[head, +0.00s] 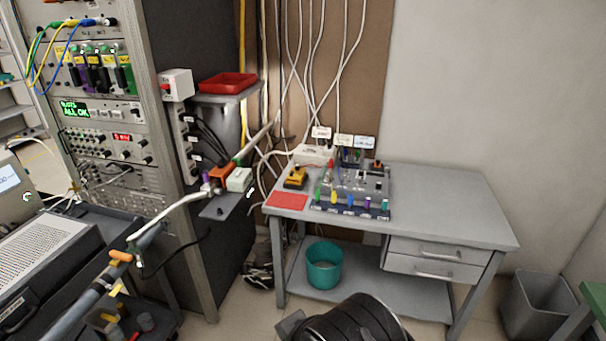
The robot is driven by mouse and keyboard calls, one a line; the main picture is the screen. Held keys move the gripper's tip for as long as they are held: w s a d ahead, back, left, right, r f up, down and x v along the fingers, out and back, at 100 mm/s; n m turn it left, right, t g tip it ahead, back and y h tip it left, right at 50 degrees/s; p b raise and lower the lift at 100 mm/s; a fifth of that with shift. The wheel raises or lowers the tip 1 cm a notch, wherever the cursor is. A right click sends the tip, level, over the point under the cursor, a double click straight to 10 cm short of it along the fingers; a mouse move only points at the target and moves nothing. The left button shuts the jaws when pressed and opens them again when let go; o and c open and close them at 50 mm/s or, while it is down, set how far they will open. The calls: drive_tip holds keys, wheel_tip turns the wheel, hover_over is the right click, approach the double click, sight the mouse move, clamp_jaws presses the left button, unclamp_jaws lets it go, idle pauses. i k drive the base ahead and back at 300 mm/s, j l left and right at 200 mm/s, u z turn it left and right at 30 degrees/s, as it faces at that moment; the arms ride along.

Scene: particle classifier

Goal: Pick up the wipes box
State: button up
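No box here can be surely read as the wipes box. A low white box (314,154) lies at the back left of the grey desk (450,205), in front of the hanging cables. A small pale green-white box (239,179) sits on the small dark shelf on the side of the rack. Any lettering on either is too small to read. A dark ribbed part at the bottom middle looks like my own arm. My gripper's fingers do not show, and nothing is seen held.
A panel (375,182) with coloured knobs, a yellow-black device (295,178) and a red mat (287,201) lie on the desk. The right of the desk is bare. A teal bucket (324,265) stands below, a grey bin (540,305) at right. The rack (150,60) stands left.

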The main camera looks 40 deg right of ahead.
sight(241, 177)
drive_tip(key=z, duration=0.5)
drive_tip(key=i+u, duration=0.4)
drive_tip(key=i+l+u, duration=0.15)
drive_tip(key=u, duration=0.3)
drive_tip(key=i+l+u, duration=0.25)
drive_tip(key=i+u, duration=0.15)
drive_tip(key=i+l+u, duration=0.25)
drive_tip(key=u, duration=0.2)
drive_tip(key=i+l+u, duration=0.15)
drive_tip(key=l+u, duration=0.25)
